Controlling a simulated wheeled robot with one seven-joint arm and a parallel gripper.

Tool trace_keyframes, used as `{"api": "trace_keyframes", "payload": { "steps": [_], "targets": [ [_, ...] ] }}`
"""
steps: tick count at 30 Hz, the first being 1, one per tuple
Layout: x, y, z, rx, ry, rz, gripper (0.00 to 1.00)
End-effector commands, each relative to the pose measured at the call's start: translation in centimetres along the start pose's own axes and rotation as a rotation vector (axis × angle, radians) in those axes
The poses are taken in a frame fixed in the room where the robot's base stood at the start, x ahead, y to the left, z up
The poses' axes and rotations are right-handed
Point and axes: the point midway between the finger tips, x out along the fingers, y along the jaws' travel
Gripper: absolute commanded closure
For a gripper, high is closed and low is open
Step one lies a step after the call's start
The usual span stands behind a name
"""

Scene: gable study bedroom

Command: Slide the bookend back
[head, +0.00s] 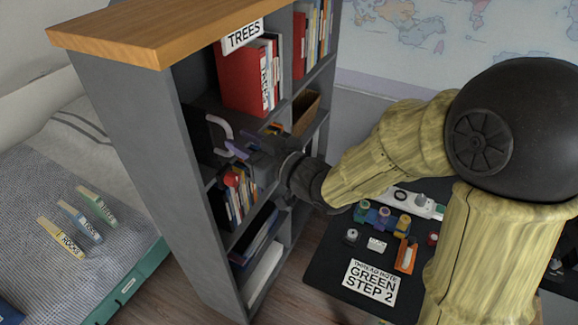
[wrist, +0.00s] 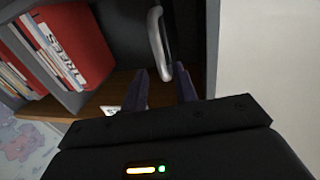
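The bookend (head: 202,135) looks like a dark upright piece with a pale grey curved handle (head: 220,125). In the wrist view the handle (wrist: 157,38) comes down between the two purple fingers. My gripper (head: 236,149) reaches into that compartment from the right, just below the handle. In the wrist view my gripper (wrist: 162,82) is open, with a gap on both sides of the handle's end. I cannot tell whether a finger touches it.
The grey bookcase (head: 135,125) has a wooden top and a TREES label (head: 243,36). Smaller books (head: 238,193) are just below my gripper. A bed (head: 60,190) lies left; a dark desk (head: 325,262) with small items lies right.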

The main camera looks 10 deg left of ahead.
Motion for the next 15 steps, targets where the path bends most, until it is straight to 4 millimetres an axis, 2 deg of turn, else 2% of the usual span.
{"api": "trace_keyframes", "payload": {
  "steps": [6, 12, 15],
  "targets": [
    [-4.5, 0.0, 0.1, -0.002, -0.001, 0.003, 0.71],
    [-7.8, -0.1, 0.3, -0.003, 0.001, 0.001, 0.71],
    [-8.5, -0.1, 0.5, -0.004, 0.005, -0.002, 0.71]
  ]
}}
